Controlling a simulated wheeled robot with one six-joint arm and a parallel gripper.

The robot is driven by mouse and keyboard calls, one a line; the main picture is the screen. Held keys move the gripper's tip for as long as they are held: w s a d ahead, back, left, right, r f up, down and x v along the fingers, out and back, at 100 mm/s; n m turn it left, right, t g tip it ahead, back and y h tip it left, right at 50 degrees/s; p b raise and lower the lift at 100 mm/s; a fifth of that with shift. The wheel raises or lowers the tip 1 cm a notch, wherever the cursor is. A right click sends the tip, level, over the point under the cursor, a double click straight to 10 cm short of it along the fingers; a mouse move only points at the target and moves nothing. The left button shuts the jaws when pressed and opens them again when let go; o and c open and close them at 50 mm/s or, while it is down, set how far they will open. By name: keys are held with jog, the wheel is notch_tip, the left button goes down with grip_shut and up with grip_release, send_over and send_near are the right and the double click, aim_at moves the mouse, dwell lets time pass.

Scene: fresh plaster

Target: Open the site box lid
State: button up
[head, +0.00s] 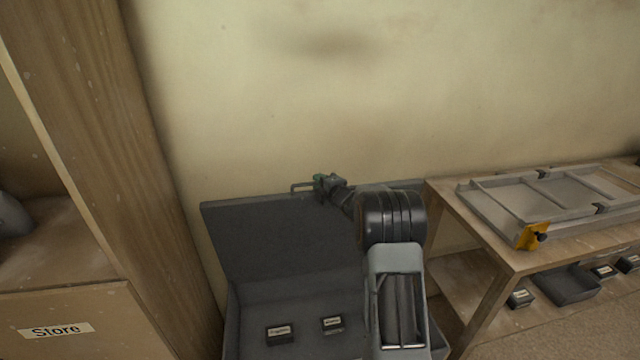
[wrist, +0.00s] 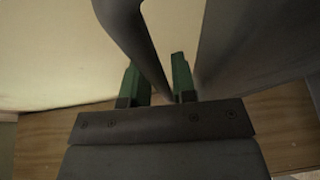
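The site box (head: 232,325) is a grey box standing low against the wall. Its lid (head: 275,237) is raised, leaning up near the wall, and the inside shows. The lid handle (head: 297,187) is a grey bar at the lid's top edge. My gripper (head: 328,182) is at this handle. In the wrist view, the handle bar (wrist: 143,45) runs between the green fingertips of my gripper (wrist: 157,82), which look closed in on it. The lid also shows in the wrist view (wrist: 250,45). My arm hides the box's right part.
Two small labelled dark boxes lie in the site box. A tall wooden shelf unit (head: 110,150) marked "Store" stands close on the left. A wooden bench (head: 520,258) with a metal frame (head: 480,200) on it stands close on the right. The wall (head: 350,90) is right behind.

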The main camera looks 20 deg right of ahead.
jog(key=shift+c, duration=0.5)
grip_shut()
